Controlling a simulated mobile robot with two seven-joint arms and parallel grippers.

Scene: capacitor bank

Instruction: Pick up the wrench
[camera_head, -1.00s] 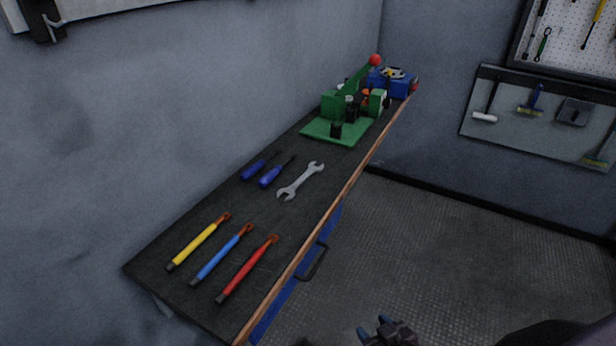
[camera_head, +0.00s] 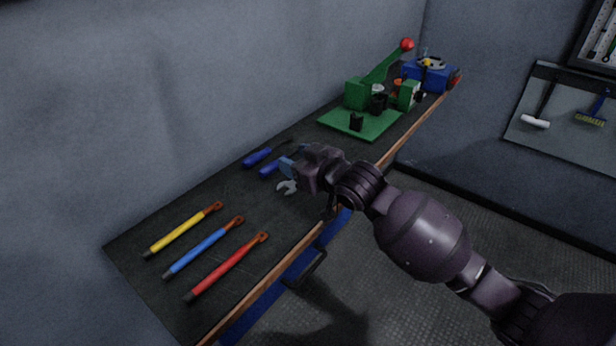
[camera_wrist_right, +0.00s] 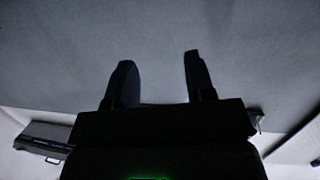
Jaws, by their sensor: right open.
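The grey metal wrench (camera_head: 287,187) lies on the dark bench top. Only its near open jaw shows in the head view; my right gripper and wrist cover the rest. My right gripper (camera_head: 290,165) is over the bench at the wrench, its bluish fingertips near a blue-handled screwdriver. The head view does not show how high it is above the wrench. In the right wrist view the two dark fingers of my right gripper (camera_wrist_right: 158,80) stand apart with nothing between them. The wrench does not show there. My left gripper is not in view.
Two blue screwdrivers (camera_head: 257,156) lie just left of my gripper. Yellow (camera_head: 183,230), blue (camera_head: 204,248) and red (camera_head: 227,267) rods lie nearer. A green lever tool (camera_head: 360,122) and a blue device (camera_head: 428,75) stand farther back. A wall backs the bench (camera_head: 140,243).

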